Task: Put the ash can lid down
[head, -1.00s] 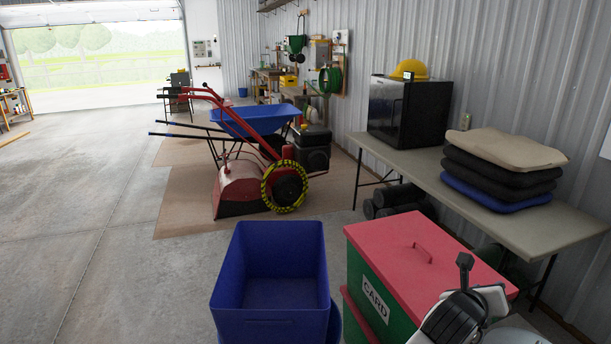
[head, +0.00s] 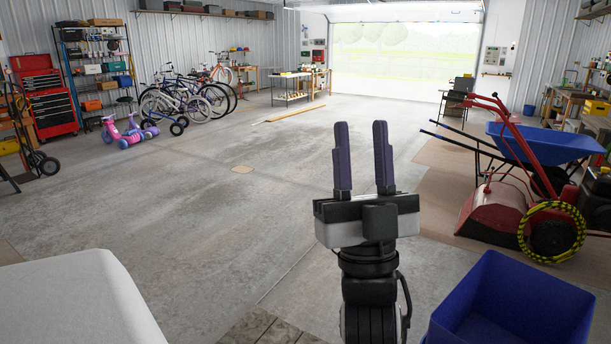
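My gripper (head: 362,128) is in the middle of the head view, with its two dark fingers pointing up and away. The fingers stand apart with a clear gap, and nothing shows between them. Bare concrete floor shows behind them. I cannot make out the ash can or its lid in the current view.
An open blue bin (head: 515,305) stands at the lower right. A red tiller (head: 510,200) and a blue wheelbarrow (head: 545,142) are behind it. A white rounded surface (head: 75,300) fills the lower left corner. Bicycles (head: 190,95) and a ride-on toy (head: 130,130) stand far left.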

